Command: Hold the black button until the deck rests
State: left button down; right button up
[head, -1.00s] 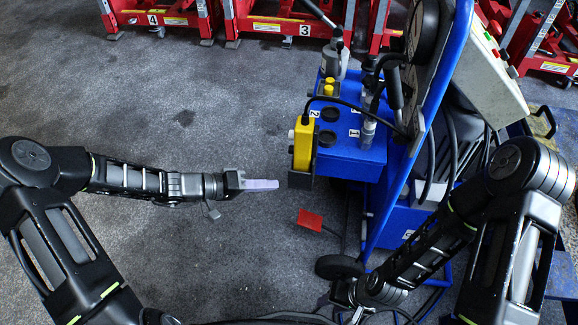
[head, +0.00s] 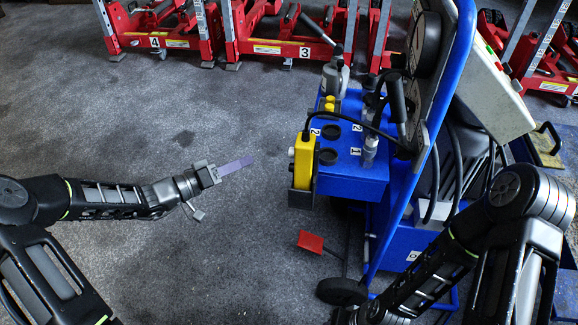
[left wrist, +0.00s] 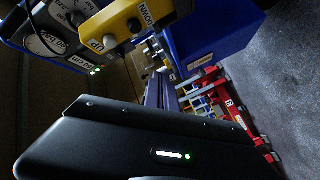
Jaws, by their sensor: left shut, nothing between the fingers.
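The yellow control box (head: 303,160) hangs in a dark holder on the left side of the blue trolley. A pale button shows on its left face. In the left wrist view the yellow box (left wrist: 115,22) carries the words UP and DOWN, with a dark round button (left wrist: 134,25) by DOWN and a pale button (left wrist: 96,45) by UP. My left gripper (head: 240,164) is shut and empty, its tip left of the box with a clear gap, touching nothing. My right gripper is out of the frame; only its arm shows. I cannot make out which part is the deck.
The blue trolley (head: 350,185) holds bottles and a gauge, with a black cable running to the box. A red pedal (head: 311,242) is near the floor beside a black wheel (head: 341,291). Red jacks (head: 290,45) stand along the back. The grey floor at left is clear.

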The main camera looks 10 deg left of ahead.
aim_at(291, 167)
pick_arm(q)
jog(key=d, duration=0.7)
jog(key=shift+s+d+b, duration=0.3)
jog(key=shift+d+b, duration=0.05)
jog(key=shift+b, duration=0.1)
jog(key=shift+d, duration=0.15)
dwell(1.5)
jog(key=shift+d+b, duration=0.25)
jog(key=shift+b, duration=0.1)
jog(key=shift+d+b, duration=0.35)
jog(key=shift+d, duration=0.25)
dwell(2.1)
jog(key=shift+a, duration=0.1)
dwell(0.6)
jog(key=shift+a, duration=0.9)
